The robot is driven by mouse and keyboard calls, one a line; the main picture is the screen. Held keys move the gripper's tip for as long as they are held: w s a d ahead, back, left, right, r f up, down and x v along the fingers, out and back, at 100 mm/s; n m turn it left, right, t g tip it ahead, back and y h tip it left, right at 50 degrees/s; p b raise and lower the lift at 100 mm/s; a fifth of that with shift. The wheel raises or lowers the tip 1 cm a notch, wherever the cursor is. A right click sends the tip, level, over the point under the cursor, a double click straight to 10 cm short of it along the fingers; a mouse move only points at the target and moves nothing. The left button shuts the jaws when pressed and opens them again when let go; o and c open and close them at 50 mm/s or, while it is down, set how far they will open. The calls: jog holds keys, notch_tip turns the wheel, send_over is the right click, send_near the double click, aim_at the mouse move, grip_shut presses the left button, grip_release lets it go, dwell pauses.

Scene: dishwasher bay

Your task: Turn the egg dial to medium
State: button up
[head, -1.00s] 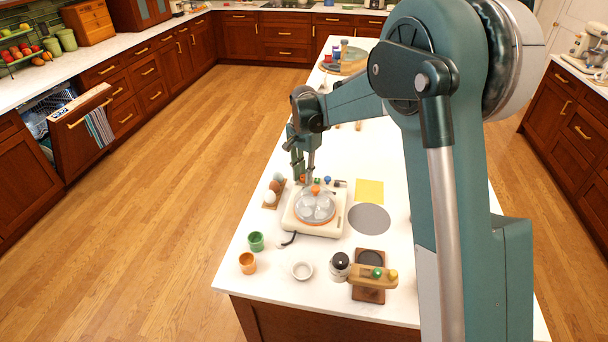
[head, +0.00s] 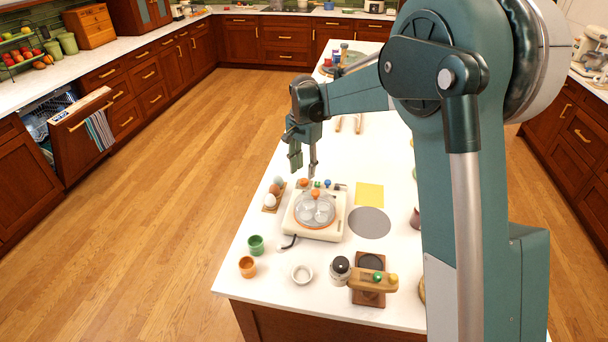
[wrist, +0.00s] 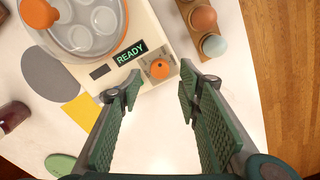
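The egg cooker (head: 322,231) is a cream box on the white island with a clear domed lid (head: 314,208) topped by an orange knob. In the wrist view its orange dial (wrist: 160,69) sits on the panel beside a display (wrist: 130,54) reading READY. Marks around the dial are too small to read. My gripper (head: 303,169) is above the far side of the cooker, pointing down. In the wrist view my gripper (wrist: 160,95) is open and empty, its fingers apart either side of the dial's line, with a gap to the dial.
Eggs stand in a wooden holder (wrist: 192,22) close beside the cooker. A yellow sheet (head: 369,194) and a grey disc (head: 369,222) lie to its right. Green (head: 256,244) and orange (head: 247,266) cups, a white bowl (head: 302,273) and a jar (head: 339,269) stand in front.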

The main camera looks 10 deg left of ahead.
aim_at(305, 181)
jog(key=shift+r, duration=1.8)
jog(key=shift+s+d+r, duration=0.1)
jog(key=shift+d+r, duration=0.15)
jog(key=s+d+r+n+t, duration=0.1)
jog(key=s+d+r, duration=0.45)
jog(key=d, duration=0.25)
jog(key=s+d+r+n+t, duration=0.1)
jog(key=s+d+r, duration=0.3)
jog(key=s+d, duration=0.3)
jog(key=s+d+r+n+t, duration=0.1)
jog(key=s+d+r, duration=0.3)
jog(key=d, duration=0.4)
jog(key=s+d+f+n+t, duration=0.1)
jog(key=s+d+f+t, duration=0.1)
jog(key=s+d, duration=0.6)
jog(key=s+d+f+n+t, duration=0.2)
jog(key=s+d, duration=0.6)
jog(key=s, duration=0.8)
notch_tip(305, 181, down, 2)
jog(key=shift+b, duration=0.4)
